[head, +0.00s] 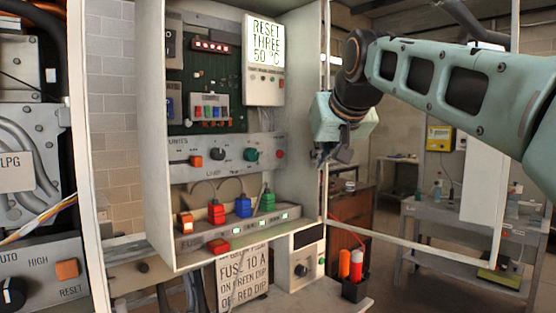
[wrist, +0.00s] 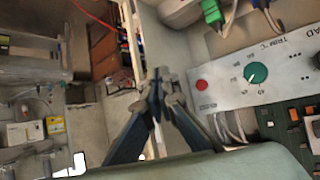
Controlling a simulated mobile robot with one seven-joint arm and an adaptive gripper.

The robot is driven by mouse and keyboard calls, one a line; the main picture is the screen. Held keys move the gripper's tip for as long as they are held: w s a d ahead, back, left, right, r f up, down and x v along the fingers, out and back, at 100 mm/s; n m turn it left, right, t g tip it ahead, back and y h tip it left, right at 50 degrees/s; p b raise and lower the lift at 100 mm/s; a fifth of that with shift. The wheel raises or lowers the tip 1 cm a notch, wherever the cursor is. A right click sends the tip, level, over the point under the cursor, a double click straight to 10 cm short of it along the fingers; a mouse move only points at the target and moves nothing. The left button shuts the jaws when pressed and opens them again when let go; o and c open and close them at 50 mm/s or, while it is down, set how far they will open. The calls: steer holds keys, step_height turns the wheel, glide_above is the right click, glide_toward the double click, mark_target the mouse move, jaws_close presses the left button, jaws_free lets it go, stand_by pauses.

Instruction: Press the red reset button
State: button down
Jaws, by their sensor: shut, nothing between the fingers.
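A round red button (head: 281,153) sits at the right end of the grey control panel (head: 265,143), right of a green knob (head: 250,154). In the wrist view, the red button (wrist: 202,84) shows on the same panel, with small unreadable lettering beside it. My gripper (head: 320,158) is at the right edge of the open white cabinet, right of the button and apart from it. In the wrist view, my gripper (wrist: 160,82) has its fingertips together and empty, left of the button.
The white cabinet's right side wall (head: 305,120) stands close to my gripper. A display (head: 264,42) reads "RESET THREE 50 °C". Red, blue and green plugs (head: 243,206) sit below the panel. An orange button (head: 67,268) marked RESET is on another unit at far left.

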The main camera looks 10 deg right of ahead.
mark_target(280, 154)
steer(key=shift+d+r, duration=0.1)
stand_by(0.3)
steer(key=w+a+p, duration=0.5)
steer(key=w+p, duration=0.2)
steer(key=p, duration=0.2)
steer(key=shift+w, duration=0.2)
stand_by(1.4)
steer(key=shift+w+a+p, duration=0.2)
steer(key=shift+w+p, duration=0.15)
